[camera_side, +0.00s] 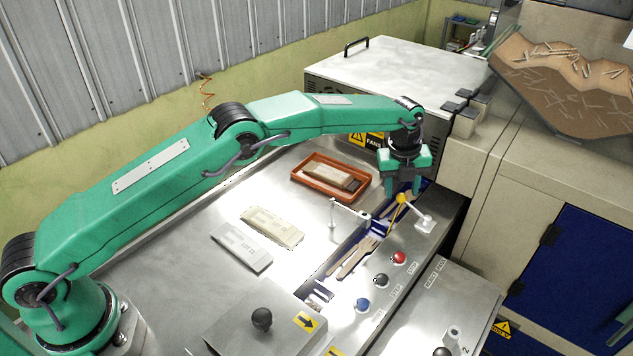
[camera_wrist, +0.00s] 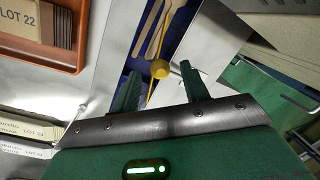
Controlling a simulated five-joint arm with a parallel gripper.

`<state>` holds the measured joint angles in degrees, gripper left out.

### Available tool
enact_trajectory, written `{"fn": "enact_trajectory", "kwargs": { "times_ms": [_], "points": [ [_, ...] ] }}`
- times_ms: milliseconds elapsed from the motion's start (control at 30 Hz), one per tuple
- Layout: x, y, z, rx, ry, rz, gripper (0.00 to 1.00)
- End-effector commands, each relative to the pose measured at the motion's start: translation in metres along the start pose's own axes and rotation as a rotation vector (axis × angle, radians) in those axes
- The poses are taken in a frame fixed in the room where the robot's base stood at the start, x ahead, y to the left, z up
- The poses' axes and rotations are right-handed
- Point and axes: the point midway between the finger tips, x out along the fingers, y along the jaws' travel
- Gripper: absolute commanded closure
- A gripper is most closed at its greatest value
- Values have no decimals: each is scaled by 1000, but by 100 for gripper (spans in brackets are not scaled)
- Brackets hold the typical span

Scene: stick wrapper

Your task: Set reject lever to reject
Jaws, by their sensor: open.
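A lever with a yellow ball knob (camera_side: 401,199) stands beside the blue stick channel (camera_side: 362,246) on the machine top. Its arm joins a pale round mount (camera_side: 425,222). My gripper (camera_side: 403,189) is directly above the knob, fingers pointing down. In the wrist view my open gripper (camera_wrist: 158,88) has one finger on each side of the yellow knob (camera_wrist: 160,69); contact is not visible. The fingers hold nothing. The small panel lettering is too unclear to tell which side is reject.
Red (camera_side: 399,257), black (camera_side: 380,280) and blue (camera_side: 362,304) buttons line the front panel. A thin metal post (camera_side: 333,217) stands left of the channel. An orange tray (camera_side: 318,181) and wrapped packs (camera_side: 272,227) lie left. A vented box stands behind.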

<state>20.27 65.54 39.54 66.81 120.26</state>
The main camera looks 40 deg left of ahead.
Motion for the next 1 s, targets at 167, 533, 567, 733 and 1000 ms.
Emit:
{"fn": "enact_trajectory", "kwargs": {
  "times_ms": [167, 533, 567, 733, 1000],
  "points": [
    [-25, -1, 0, 1, -1, -2, 55],
    [-55, 0, -1, 2, 0, 0, 55],
    [-56, 0, -1, 2, 0, 0, 55],
    [-56, 0, -1, 2, 0, 0, 55],
    [-56, 0, -1, -25, -2, -3, 96]
  ]
}}
